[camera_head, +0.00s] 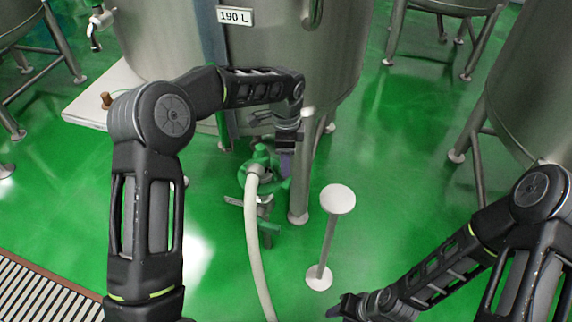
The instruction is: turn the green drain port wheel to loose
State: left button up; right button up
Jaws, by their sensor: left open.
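The green drain port wheel (260,156) is below the steel tank, near the middle of the head view. A pale hose (252,225) runs from the port down to the bottom edge. My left gripper (285,160) is open, pointing down at the wheel's right side. It overlaps the wheel in the picture, and I cannot tell whether it touches. The wheel's right part is partly hidden. My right gripper (347,306) is low at the bottom, right of centre, well away from the wheel. Its finger opening is not clear.
The tank (165,45) has a "190 L" label (235,16) and steel legs, one (300,200) just right of the wheel. A white-topped post (338,199) stands to the right. Another tank (530,80) is at the right. A floor grate (40,295) is lower left. Green floor is open between.

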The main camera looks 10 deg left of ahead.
pick_arm(q)
jog(key=shift+f, duration=1.3)
grip_shut()
